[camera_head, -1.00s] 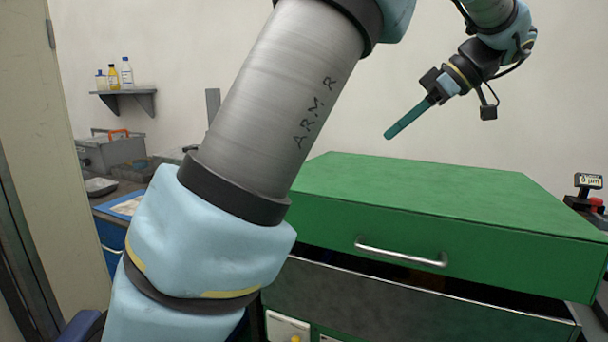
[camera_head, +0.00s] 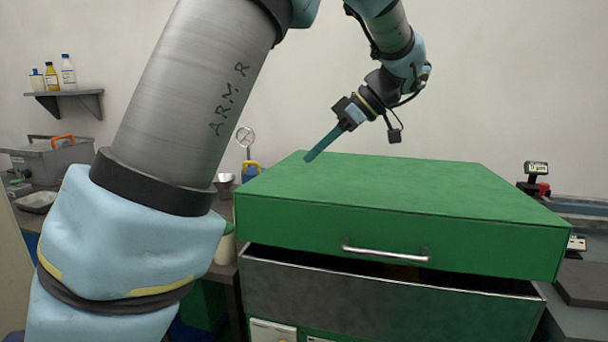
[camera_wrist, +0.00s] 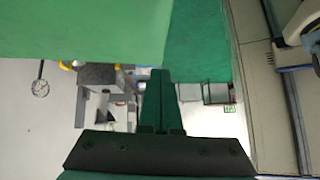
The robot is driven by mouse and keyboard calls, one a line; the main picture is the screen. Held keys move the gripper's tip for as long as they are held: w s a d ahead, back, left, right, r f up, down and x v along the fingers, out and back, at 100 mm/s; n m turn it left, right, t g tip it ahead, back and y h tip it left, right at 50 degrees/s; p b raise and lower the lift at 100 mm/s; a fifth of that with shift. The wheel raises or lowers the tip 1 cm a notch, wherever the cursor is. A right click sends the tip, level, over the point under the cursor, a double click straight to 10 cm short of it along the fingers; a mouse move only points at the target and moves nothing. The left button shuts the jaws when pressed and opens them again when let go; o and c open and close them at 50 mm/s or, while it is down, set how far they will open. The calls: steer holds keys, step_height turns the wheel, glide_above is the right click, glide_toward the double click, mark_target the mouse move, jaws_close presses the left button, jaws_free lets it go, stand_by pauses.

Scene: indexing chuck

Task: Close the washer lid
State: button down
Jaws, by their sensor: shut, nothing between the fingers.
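The washer is a box with a green lid (camera_head: 400,195) and a grey metal body (camera_head: 390,297). The lid stands slightly raised, with a dark gap between it and the body along the front. A silver bar handle (camera_head: 386,252) is on the lid's front face. My gripper (camera_head: 309,157) is shut and empty, its long teal fingers pointing down and left, at or just above the lid's back left corner. Contact cannot be told. In the wrist view the shut fingers (camera_wrist: 158,100) show in front of green surfaces (camera_wrist: 85,30).
At left are a wall shelf (camera_head: 65,95) with bottles, a grey toolbox (camera_head: 50,160) and a metal tray (camera_head: 37,201). A small device with a display (camera_head: 537,170) stands right of the washer.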

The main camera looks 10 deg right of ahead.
mark_target(287, 196)
steer(key=p+x, duration=0.1)
steer(key=x, duration=0.2)
steer(key=shift+a, duration=0.25)
step_height(287, 196, down, 3)
steer(key=shift+s+d+r+p, duration=0.1)
steer(key=shift+d+r+p, duration=0.1)
steer(key=shift+p, duration=0.3)
steer(key=shift+a+f, duration=0.1)
steer(key=shift+f, duration=0.65)
